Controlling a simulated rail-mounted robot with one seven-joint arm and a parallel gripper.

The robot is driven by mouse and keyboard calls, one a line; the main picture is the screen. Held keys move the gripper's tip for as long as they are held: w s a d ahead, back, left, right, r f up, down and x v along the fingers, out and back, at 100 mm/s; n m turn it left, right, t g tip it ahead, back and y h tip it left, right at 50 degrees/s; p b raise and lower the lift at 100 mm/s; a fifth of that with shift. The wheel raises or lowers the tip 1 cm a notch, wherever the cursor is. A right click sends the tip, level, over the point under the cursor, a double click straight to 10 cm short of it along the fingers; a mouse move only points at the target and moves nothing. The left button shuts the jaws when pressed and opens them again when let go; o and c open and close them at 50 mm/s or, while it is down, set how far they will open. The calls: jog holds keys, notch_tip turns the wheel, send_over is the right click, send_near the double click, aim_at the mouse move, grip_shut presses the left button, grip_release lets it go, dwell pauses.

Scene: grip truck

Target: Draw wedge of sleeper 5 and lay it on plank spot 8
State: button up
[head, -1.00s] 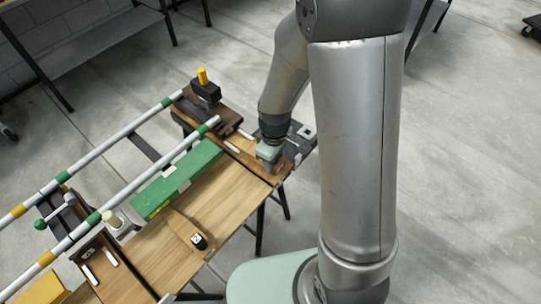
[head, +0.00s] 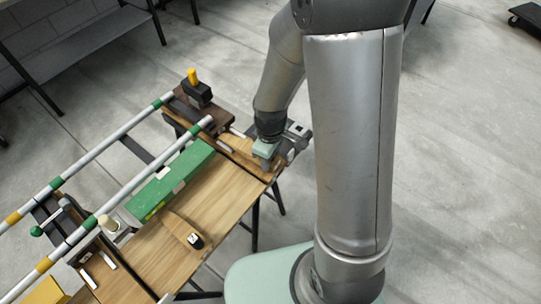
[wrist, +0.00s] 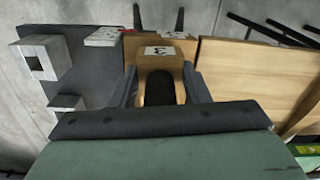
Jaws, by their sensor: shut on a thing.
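My gripper (head: 264,160) is low over the far right end of the wooden plank surface (head: 220,205) in the head view. In the wrist view, my gripper (wrist: 160,85) is shut on a tan wooden wedge (wrist: 160,64) with a dark rounded part. Behind the wedge's top is a white label (wrist: 160,50) with a black number that I cannot read surely. The wedge in the jaws is hidden in the head view. Another tan wedge-like piece (head: 180,228) with a black-and-white end lies on the planks. I cannot tell which spot is number 8.
Two striped rails (head: 125,195) run across the left, over dark sleepers (head: 50,215). A green beam (head: 165,190) lies beside the near rail. A dark block with a yellow peg (head: 193,76) stands at the back. A dark grey plate with a metal block (wrist: 40,55) is left of my gripper.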

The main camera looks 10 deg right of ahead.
jog(key=shift+r+p, duration=1.85)
jog(key=shift+r, duration=0.95)
